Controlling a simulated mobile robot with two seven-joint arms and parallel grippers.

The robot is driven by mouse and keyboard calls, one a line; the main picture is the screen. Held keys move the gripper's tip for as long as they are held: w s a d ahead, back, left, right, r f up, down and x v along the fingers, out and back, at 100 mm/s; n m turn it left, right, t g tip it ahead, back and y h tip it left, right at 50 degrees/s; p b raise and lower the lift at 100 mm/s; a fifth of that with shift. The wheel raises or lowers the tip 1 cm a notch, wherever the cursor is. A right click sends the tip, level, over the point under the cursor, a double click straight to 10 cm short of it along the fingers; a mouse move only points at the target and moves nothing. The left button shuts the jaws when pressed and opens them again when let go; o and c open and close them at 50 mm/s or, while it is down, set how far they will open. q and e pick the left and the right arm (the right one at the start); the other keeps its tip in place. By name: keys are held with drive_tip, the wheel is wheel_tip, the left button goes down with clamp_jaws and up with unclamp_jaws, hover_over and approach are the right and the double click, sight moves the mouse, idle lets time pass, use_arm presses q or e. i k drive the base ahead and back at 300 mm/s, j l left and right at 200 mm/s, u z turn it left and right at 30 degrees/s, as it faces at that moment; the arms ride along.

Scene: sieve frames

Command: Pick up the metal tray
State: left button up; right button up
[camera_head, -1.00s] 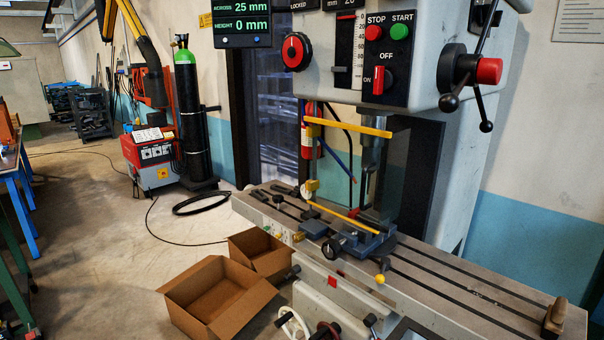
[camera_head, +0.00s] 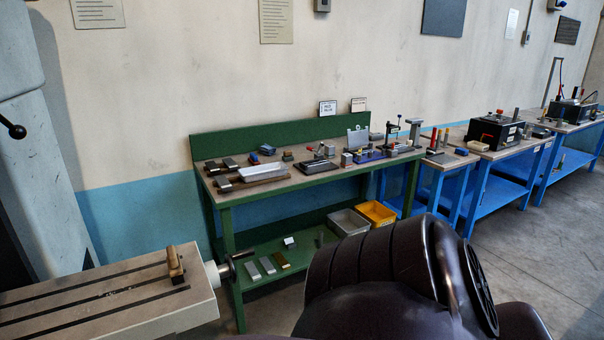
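A shallow, bright silver metal tray (camera_head: 263,172) lies toward the left end of the green workbench (camera_head: 345,172). It seems to rest on or against a brown board, and I cannot tell whether it holds anything. Neither of my grippers is in view. A dark, rounded part of my own arm fills the lower right and hides the floor and part of the bench's lower shelf.
Small metal blocks (camera_head: 221,183) and several tools share the benchtop. A grey bin (camera_head: 348,222) and a yellow bin (camera_head: 376,212) sit below. The grey machine table (camera_head: 100,300) juts in at lower left, its handle near the bench. Blue benches (camera_head: 500,185) stand right.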

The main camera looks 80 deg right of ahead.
sight(255, 172)
drive_tip(key=z, duration=2.3)
drive_tip(key=i+l+z, duration=0.75)
drive_tip(key=i, duration=0.35)
drive_tip(key=i+u, duration=0.25)
drive_tip(key=i, duration=0.3)
drive_tip(key=i+l+u, duration=0.25)
drive_tip(key=i, duration=0.35)
